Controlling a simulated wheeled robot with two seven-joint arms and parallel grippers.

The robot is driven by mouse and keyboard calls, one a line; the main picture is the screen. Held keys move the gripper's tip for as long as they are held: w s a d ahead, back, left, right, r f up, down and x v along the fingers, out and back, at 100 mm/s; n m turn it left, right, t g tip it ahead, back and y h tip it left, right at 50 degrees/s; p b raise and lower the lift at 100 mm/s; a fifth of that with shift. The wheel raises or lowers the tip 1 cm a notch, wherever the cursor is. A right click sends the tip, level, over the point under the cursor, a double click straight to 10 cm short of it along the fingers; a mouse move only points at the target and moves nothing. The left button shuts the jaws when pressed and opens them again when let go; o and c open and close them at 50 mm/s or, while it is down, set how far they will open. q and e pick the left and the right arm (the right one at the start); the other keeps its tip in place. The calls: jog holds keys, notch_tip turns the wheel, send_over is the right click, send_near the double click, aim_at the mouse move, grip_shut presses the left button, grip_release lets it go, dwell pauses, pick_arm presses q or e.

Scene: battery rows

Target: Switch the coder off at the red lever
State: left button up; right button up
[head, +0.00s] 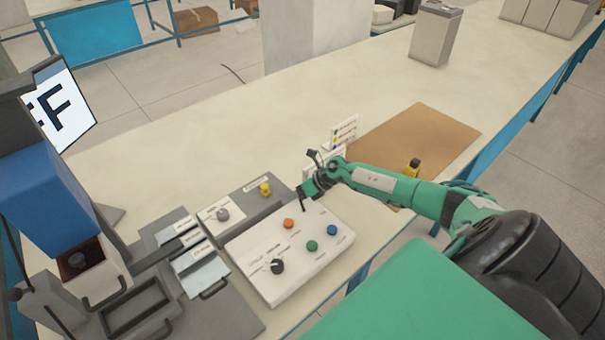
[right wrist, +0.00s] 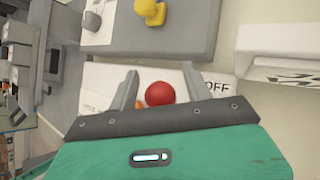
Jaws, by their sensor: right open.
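In the right wrist view, the red lever's round red knob (right wrist: 159,93) sits between the two fingers of my right gripper (right wrist: 160,76). The fingers are open, with a gap showing on the knob's right side. A white plate behind the knob carries the word OFF to its right. In the head view my right gripper (head: 304,190) is over the far edge of the white control panel (head: 262,262), and I cannot make out the red knob there. The lever's shaft is hidden. My left gripper is out of view.
The panel holds an orange button (head: 289,223), green button (head: 312,245), blue button (head: 332,230) and black dial (head: 277,266). A grey box with a yellow knob (head: 265,189) stands beside it. A blue-headed machine (head: 50,195) is left; a brown mat (head: 440,135) lies right.

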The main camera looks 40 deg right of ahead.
jog(key=b+v, duration=0.4)
jog(key=v, duration=0.9)
jog(key=shift+r, duration=0.2)
jog(key=shift+s+d, duration=0.15)
